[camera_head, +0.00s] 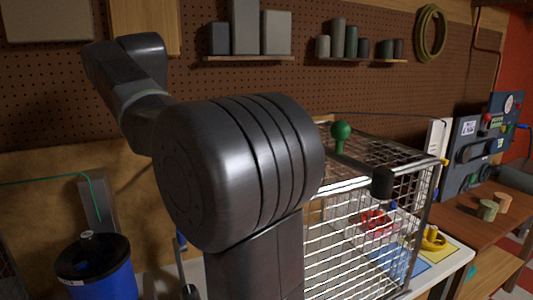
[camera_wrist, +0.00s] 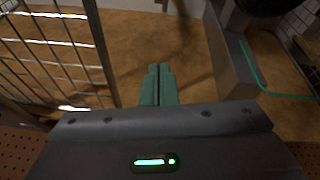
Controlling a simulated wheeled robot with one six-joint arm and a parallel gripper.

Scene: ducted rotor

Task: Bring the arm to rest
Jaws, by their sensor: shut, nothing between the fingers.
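My gripper (camera_wrist: 159,68) shows in the wrist view with its two green fingers side by side and touching. Nothing is between the fingers. Below them the wrist view shows a brown, blurred surface. In the head view my dark arm fills the middle and left, and my gripper is hidden there. A wire cage (camera_head: 350,235) with a red rotor-like part (camera_head: 375,222) inside stands right of my arm. A lever with a green knob (camera_head: 341,131) is at the cage's top. The cage bars also show at the left of the wrist view (camera_wrist: 60,50).
A control panel (camera_head: 480,140) and a wooden bench (camera_head: 480,212) are at right.

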